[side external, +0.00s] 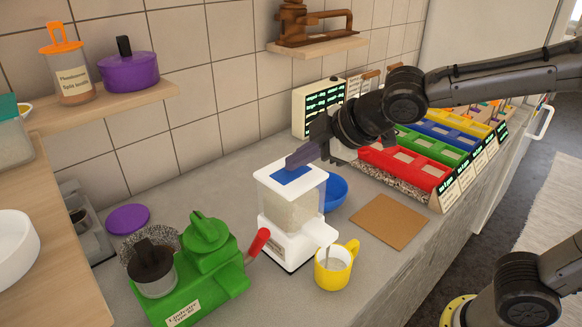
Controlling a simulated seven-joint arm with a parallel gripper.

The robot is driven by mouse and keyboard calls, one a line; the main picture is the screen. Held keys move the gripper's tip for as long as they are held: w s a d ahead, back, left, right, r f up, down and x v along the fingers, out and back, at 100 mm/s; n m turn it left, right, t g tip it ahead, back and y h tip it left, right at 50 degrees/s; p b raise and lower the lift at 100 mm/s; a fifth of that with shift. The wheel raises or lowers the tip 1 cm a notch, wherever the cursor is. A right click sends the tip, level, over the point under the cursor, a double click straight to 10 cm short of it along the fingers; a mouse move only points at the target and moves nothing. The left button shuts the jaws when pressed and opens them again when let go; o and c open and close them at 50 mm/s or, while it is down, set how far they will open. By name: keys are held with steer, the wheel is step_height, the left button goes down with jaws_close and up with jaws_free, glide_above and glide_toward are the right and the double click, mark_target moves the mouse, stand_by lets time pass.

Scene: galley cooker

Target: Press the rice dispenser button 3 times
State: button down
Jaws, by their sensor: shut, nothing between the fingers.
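The rice dispenser (289,248) is a white machine with a clear container of pale grain, standing upright on the grey counter. A blue button panel (291,177) lies on its flat top. My gripper (291,163) is shut and empty, its fingers angled down to the left over the far edge of the blue panel. I cannot tell whether the fingertips touch it. A yellow mug (333,271) stands at the front right of the dispenser, under or close to its white spout.
A green machine (208,255) with a red handle stands left of the dispenser. A blue bowl (336,190) sits behind it, with a brown board (379,222) to the right. Coloured bins (405,165) stand behind that board. A shelf (100,108) hangs on the wall.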

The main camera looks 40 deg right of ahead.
stand_by(0.3)
steer(key=shift+r, duration=1)
steer(key=shift+r, duration=2.5)
stand_by(0.4)
step_height(320, 180, up, 4)
steer(key=shift+f, duration=0.1)
stand_by(0.3)
glide_above(298, 173)
steer(key=shift+f, duration=4.35)
